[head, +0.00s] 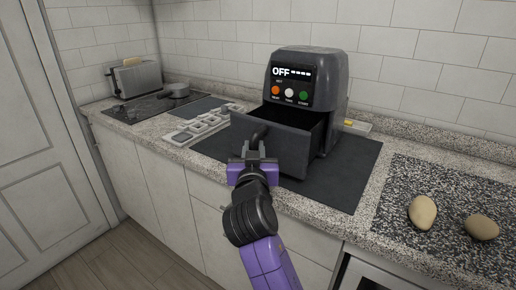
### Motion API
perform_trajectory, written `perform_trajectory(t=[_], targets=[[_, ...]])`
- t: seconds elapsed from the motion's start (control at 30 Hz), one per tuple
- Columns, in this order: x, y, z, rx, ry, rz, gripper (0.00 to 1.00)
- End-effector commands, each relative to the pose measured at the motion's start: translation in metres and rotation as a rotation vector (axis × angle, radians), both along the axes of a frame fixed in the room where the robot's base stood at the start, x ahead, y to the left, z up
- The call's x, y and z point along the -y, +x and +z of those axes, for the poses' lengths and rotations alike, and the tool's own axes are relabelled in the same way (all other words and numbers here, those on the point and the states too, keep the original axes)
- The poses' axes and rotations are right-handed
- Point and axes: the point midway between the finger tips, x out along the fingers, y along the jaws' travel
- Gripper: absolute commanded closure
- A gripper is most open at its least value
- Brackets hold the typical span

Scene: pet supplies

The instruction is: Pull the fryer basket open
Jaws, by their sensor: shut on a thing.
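The dark grey air fryer (325,65) stands on a dark mat (349,181) on the counter, its display reading OFF. Its fryer basket (300,143) is drawn well out toward me, and its open top shows a dark inside. My gripper (254,153) is at the basket's front, shut on the black basket handle (260,132). The gripper hides part of the handle and of the basket's front.
A light tray with compartments (195,128) lies left of the basket. A toaster (136,78) and a pan (176,90) are at the far left. Two potato-like things (423,212) lie on a speckled board (456,205) at the right. The counter's front edge runs below my gripper.

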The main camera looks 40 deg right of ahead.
Motion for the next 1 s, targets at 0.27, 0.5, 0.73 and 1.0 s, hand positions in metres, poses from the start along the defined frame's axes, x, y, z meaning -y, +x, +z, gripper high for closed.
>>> perform_trajectory(t=[0.27, 0.5, 0.73, 1.0], targets=[[0.000, 0.000, 0.000, -0.001, 0.001, 0.000, 0.56], [0.001, 0.000, 0.000, -0.001, 0.001, 0.000, 0.56], [-0.012, -0.016, -0.001, -0.001, -0.001, 0.002, 0.56], [-0.038, -0.050, -0.001, -0.001, 0.000, 0.002, 0.56]])
